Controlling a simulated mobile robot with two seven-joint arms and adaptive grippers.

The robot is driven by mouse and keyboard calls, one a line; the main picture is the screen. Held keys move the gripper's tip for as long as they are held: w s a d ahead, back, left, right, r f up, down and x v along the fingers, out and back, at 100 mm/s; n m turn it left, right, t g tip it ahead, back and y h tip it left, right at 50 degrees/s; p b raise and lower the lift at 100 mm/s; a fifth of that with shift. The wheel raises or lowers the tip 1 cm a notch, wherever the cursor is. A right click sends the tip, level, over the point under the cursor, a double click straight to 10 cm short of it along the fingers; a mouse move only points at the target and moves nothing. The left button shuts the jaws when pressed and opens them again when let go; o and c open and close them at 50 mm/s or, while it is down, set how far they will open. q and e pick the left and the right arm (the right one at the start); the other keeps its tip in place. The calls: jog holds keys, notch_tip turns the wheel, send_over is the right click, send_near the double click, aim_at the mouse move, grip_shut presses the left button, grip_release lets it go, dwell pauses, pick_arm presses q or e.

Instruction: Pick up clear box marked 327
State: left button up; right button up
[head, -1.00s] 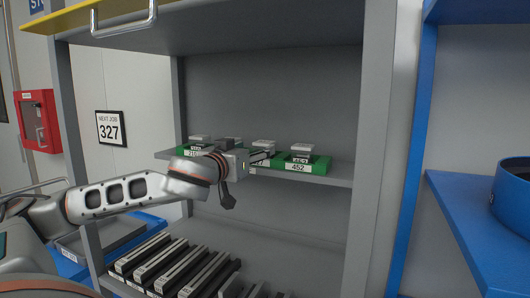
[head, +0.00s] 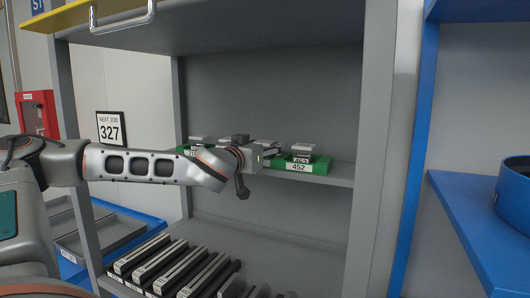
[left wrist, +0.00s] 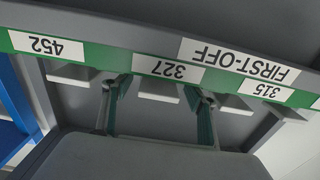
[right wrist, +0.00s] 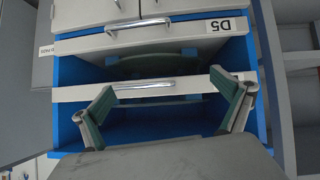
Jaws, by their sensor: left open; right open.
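The label 327 (left wrist: 168,70) is upside down on the green tray's front edge (left wrist: 120,62) in the left wrist view. A pale box (left wrist: 157,92) shows by this label, between my spread fingers; whether they touch it I cannot tell. My left gripper (left wrist: 162,92) is open and empty. In the head view my left gripper (head: 272,153) is at the shelf's front, hiding the 327 label and most of its box. My right gripper (right wrist: 165,88) is open and empty, facing a blue cabinet; it is outside the head view.
Neighbouring places are labelled 452 (head: 298,167), FIRST-OFF (left wrist: 238,62) and 315 (left wrist: 267,92). The grey shelf (head: 320,180) carries the green tray; a shelf board is above. Several dark slotted bars (head: 165,262) lie below. A sign reads NEXT JOB 327 (head: 110,128).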

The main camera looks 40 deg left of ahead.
pick_arm(q)
jog(key=shift+w, duration=0.2)
jog(key=shift+c, duration=0.5)
jog(key=c, duration=1.1)
jog(key=shift+r, duration=0.1)
jog(key=shift+c, duration=0.2)
